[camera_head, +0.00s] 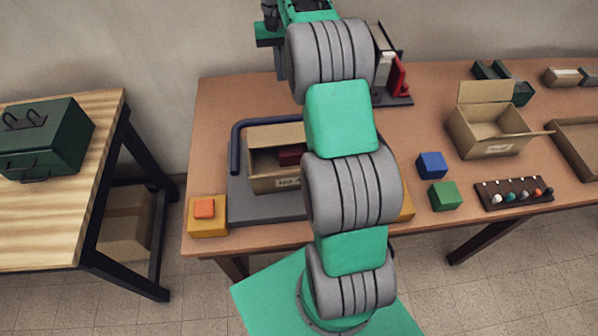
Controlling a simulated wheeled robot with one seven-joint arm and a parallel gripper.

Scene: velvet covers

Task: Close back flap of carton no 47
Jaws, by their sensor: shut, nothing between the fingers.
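The carton (266,184), whose front label shows "No 4" before my arm cuts it off, stands on a grey base plate (240,207) on the brown table. Its top is at least partly open, with a dark red object (290,155) inside. A tan panel at its back, apparently the back flap (270,137), rises behind the opening; its exact angle is unclear. My arm hides the carton's right side. My gripper (281,68) shows only partly at the top, behind my arm, above and beyond the carton. It is shut and empty, apart from the flap.
A dark blue bent bar (236,145) rises at the plate's back left. A yellow block with an orange top (205,209) is at front left. Blue (431,165) and green (445,195) cubes, another open carton (487,136) and a ball rack (514,193) are right. A rack (397,99) stands behind.

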